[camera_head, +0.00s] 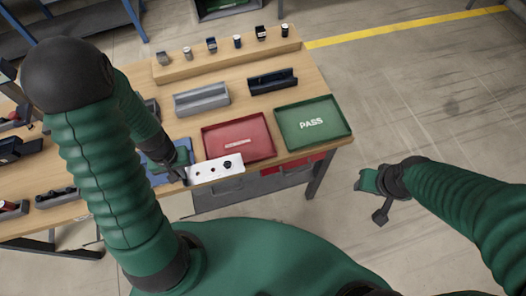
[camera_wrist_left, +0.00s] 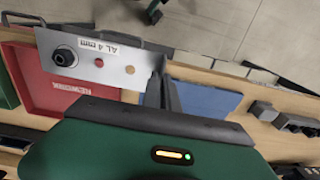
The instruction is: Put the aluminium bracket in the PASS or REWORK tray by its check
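The aluminium bracket (camera_head: 215,168) is a pale plate with holes and a dark round part near its right end. In the left wrist view the bracket (camera_wrist_left: 115,70) carries a label reading "AL 4 mm". My left gripper (camera_head: 184,174) is shut on the bracket's left end and holds it at the table's front edge, in front of the red tray; its fingers also show in the left wrist view (camera_wrist_left: 168,92). The red REWORK tray (camera_head: 210,150) and the green PASS tray (camera_head: 339,132) look empty. My right gripper (camera_head: 372,197) is open and empty, off the table over the floor.
A grey channel block (camera_head: 201,99) and a dark block (camera_head: 272,82) stand behind the trays. A wooden riser (camera_head: 230,60) with several small parts runs along the back. A blue mat (camera_wrist_left: 205,101) lies beside the red tray. Dark fixtures stand at the left.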

